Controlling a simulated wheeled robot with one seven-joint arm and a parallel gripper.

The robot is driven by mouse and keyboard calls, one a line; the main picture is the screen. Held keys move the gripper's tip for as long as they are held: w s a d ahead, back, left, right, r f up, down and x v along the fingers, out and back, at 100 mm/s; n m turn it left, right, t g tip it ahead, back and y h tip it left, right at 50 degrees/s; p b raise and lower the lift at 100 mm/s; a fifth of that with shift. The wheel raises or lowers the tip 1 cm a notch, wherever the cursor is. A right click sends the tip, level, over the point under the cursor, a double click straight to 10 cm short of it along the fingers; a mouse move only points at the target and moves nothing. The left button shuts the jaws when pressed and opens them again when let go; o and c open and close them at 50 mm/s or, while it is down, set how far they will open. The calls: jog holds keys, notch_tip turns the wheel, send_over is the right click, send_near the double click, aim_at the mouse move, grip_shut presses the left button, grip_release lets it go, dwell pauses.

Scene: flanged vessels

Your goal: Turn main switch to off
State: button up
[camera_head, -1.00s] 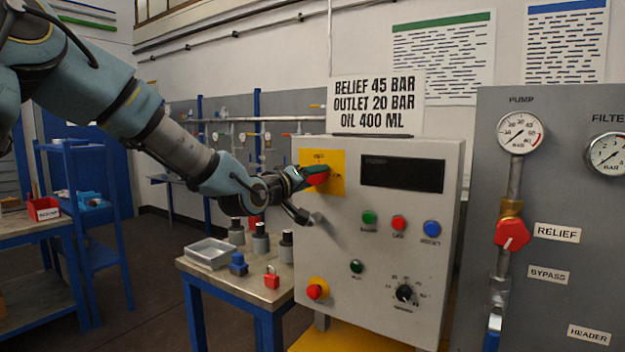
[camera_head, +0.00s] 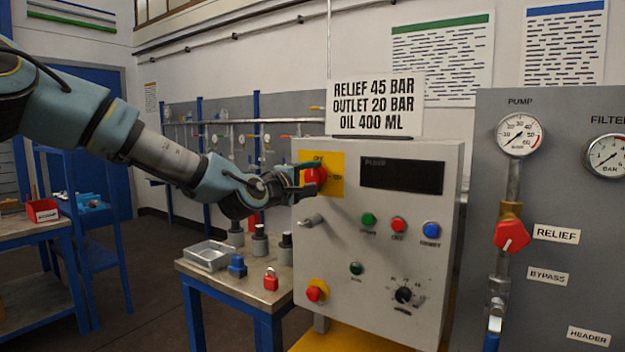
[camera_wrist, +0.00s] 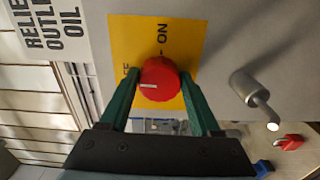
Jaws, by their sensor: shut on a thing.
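The main switch is a red round knob (camera_wrist: 160,80) on a yellow plate (camera_wrist: 182,32) marked OFF and ON. It also shows in the head view (camera_head: 315,176), on the upper left of the grey control panel (camera_head: 380,230). In the wrist view the knob's white mark points left, toward the partly hidden OFF label; the ON label is above. My gripper (camera_wrist: 161,88) is shut on the knob, with one green finger on each side of it. In the head view the gripper (camera_head: 308,178) reaches the knob from the left, with its fingers above and below.
A grey metal handle (camera_head: 311,220) sticks out of the panel just below the switch. Push buttons, a red emergency button (camera_head: 317,290) and a black dial (camera_head: 403,294) are lower. A small table (camera_head: 240,283) with a tray, padlocks and weights stands below my arm.

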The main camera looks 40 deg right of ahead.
jog(key=shift+n, duration=0.3)
jog(key=o, duration=1.4)
jog(key=b+v, duration=0.2)
jog(key=v, duration=0.8)
jog(key=shift+a, duration=0.4)
